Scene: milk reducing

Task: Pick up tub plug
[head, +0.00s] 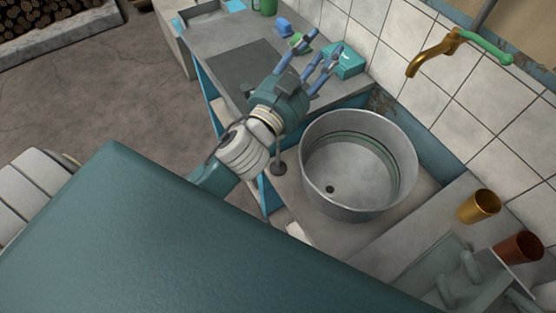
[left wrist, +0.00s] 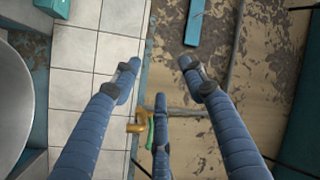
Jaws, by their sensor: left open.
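A small dark round piece with a thin upright stem, which looks like the tub plug (head: 279,169), sits just left of the round metal tub (head: 312,185) in the head view. In the left wrist view, my left gripper (left wrist: 158,72) points at the tiled wall, and the tub rim (left wrist: 36,95) shows at the left edge. The plug is not visible there. My right gripper is not in view.
A brass tap (head: 432,52) with a green handle juts from the tiled wall above the tub. A gold cup (head: 479,206) and a brown cup (head: 519,247) stand at right.

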